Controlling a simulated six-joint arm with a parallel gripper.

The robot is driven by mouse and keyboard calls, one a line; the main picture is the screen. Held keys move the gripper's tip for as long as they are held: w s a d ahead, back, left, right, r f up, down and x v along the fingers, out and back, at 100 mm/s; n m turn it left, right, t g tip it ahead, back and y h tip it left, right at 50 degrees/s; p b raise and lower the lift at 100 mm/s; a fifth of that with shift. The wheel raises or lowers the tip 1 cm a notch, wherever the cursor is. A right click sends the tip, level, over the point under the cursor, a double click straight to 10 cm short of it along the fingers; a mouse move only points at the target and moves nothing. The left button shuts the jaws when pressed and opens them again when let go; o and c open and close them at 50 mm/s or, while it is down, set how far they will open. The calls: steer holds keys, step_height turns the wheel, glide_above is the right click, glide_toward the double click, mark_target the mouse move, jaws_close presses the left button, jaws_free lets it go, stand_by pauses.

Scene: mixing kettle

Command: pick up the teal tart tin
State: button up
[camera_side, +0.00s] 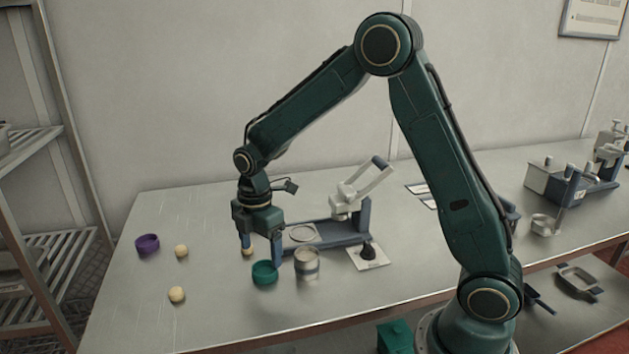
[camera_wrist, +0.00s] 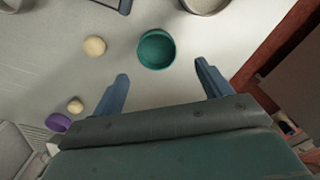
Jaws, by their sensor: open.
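The teal tart tin (camera_side: 264,273) is a small round open tin standing upright on the metal table. In the wrist view the teal tart tin (camera_wrist: 156,49) lies beyond my fingertips, between their lines. My gripper (camera_side: 262,254) points down close to the tin in the side view, its fingers apart. In the wrist view my gripper (camera_wrist: 163,78) shows two blue-grey fingers spread wide with nothing between them. The tin is not touched in the wrist view.
A ribbed light cup (camera_side: 307,265) stands just right of the tin. Cream balls (camera_side: 177,295) and a purple tin (camera_side: 147,244) lie to the left. A press-like device (camera_side: 345,215) stands behind. The table's front left is mostly clear.

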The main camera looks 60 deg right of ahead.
mark_target(262, 264)
steer(key=shift+f, duration=0.2)
steer(key=shift+w+d+f, duration=0.1)
steer(key=shift+d+f, duration=0.05)
steer(key=shift+f, duration=2.35)
steer(key=shift+c, duration=0.5)
steer(key=c, duration=1)
